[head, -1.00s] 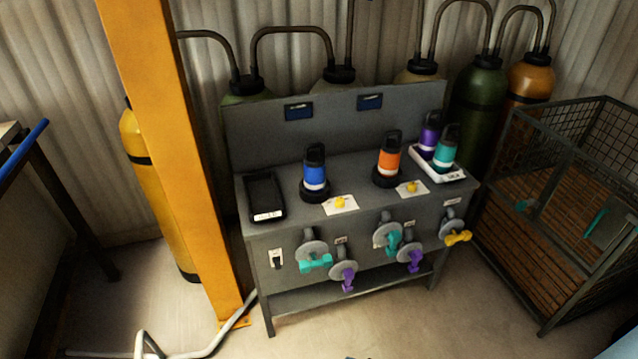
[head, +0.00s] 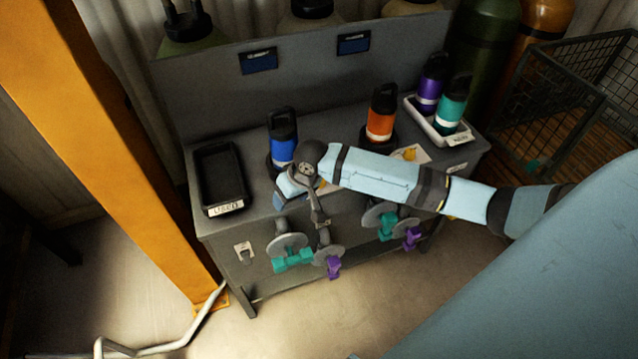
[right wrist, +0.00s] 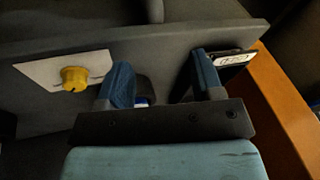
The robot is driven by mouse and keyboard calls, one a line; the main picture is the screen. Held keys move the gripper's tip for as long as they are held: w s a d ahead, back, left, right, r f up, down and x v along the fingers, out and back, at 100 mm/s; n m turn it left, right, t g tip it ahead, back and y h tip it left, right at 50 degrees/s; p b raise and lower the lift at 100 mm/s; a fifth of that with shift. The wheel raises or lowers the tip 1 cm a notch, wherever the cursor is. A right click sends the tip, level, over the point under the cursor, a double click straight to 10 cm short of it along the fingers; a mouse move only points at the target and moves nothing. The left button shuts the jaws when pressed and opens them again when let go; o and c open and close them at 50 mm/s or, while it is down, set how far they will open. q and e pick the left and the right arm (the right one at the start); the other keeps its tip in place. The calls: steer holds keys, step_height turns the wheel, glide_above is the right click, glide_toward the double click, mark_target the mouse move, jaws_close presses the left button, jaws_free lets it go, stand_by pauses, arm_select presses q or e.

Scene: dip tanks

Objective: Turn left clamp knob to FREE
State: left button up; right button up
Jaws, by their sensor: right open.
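The left clamp knob is a small yellow knob (right wrist: 75,78) on a white plate (right wrist: 45,75) on the bench top; its lettering is unreadable. In the head view my right arm hides most of it. My right gripper (head: 284,196) reaches in from the right over the bench's front edge, in front of the blue bottle (head: 282,138). In the right wrist view its blue fingers (right wrist: 163,84) are apart and empty, with the knob to their left, outside them and not touched. My left gripper is not in view.
A black USED tray (head: 222,176) is at the bench's left. An orange bottle (head: 381,115) and a second yellow knob (head: 411,154) are to the right. Purple and teal bottles stand in a white tray (head: 425,122). Valve handles (head: 293,261) stick out in front. An orange post (head: 110,140) is at left.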

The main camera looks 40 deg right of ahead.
steer(key=w+d+r+m+g+h+b, duration=0.25)
steer(key=w+d+r, duration=0.25)
steer(key=d+r, duration=0.5)
steer(key=shift+m, duration=0.25)
steer(key=f, duration=0.5)
steer(key=d+f, duration=0.1)
steer(key=f, duration=0.4)
steer(key=d+f, duration=0.1)
steer(key=f, duration=0.4)
steer(key=shift+w+f, duration=0.1)
steer(key=shift+f, duration=0.1)
steer(key=shift+c, duration=0.2)
steer(key=c, duration=0.9)
steer(key=shift+r, duration=0.1)
